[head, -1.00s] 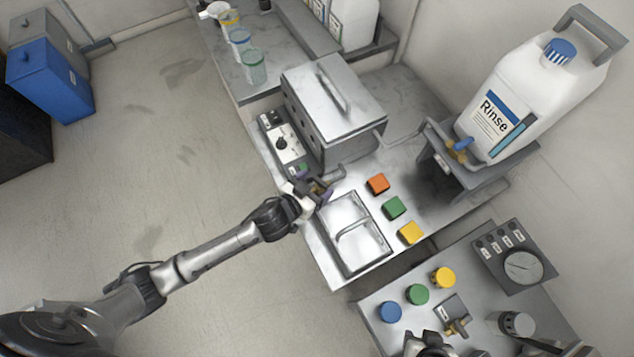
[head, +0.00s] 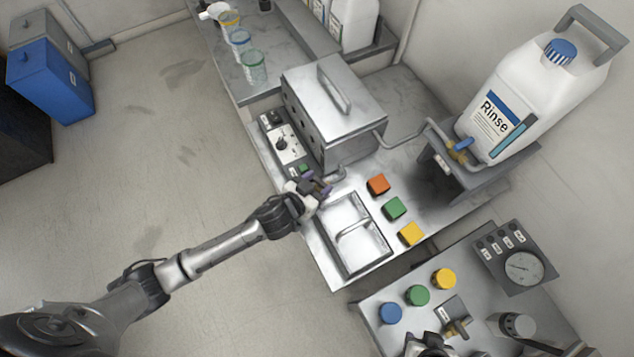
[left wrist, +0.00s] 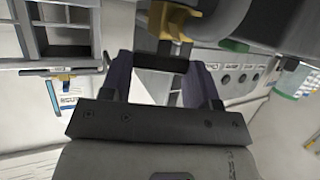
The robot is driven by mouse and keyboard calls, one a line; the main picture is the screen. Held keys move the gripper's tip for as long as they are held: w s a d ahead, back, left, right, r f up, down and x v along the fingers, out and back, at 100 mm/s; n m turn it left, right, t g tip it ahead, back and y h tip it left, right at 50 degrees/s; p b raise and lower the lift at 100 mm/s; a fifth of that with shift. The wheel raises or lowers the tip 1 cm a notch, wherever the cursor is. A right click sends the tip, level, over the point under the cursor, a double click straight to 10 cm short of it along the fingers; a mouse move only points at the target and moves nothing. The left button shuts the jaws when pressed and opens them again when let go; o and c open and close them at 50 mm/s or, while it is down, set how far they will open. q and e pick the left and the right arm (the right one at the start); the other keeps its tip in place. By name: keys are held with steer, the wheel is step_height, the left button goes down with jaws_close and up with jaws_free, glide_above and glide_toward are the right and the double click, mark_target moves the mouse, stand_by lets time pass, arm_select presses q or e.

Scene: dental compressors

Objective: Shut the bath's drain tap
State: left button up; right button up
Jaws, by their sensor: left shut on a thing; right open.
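The bath (head: 340,110) is a metal box with a handled lid on the steel counter. Its drain tap is by the near lower corner, largely hidden by my gripper in the head view. In the left wrist view a brass tap body (left wrist: 172,20) shows at the top, with a dark lever piece (left wrist: 160,62) below it. My left gripper (head: 322,186) has purple fingers, which stand either side of the lever in the wrist view (left wrist: 163,78); it is shut on it. I cannot tell the tap's exact angle. My right gripper (head: 430,346) is partly visible at the bottom edge, open.
A twin sink tray (head: 357,238) lies just below the left gripper. A Rinse jug (head: 520,95) stands on a raised stand at right.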

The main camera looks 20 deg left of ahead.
arm_select(q)
steer(key=shift+r+p, duration=0.15)
steer(key=shift+p, duration=0.2)
steer(key=shift+c, duration=0.3)
steer(key=m+h+p, duration=0.1)
steer(key=m+g+h+p, duration=0.1)
steer(key=m+h+p, duration=0.1)
steer(key=shift+w+a+r, duration=0.15)
steer(key=shift+a+r, duration=0.05)
steer(key=shift+a, duration=0.05)
steer(key=shift+f+m+g+h+p, duration=0.3)
steer(key=shift+m+g+h+p, duration=0.15)
steer(key=shift+m+g+h, duration=0.35)
steer(key=o, duration=0.9)
steer(key=shift+o, duration=0.2)
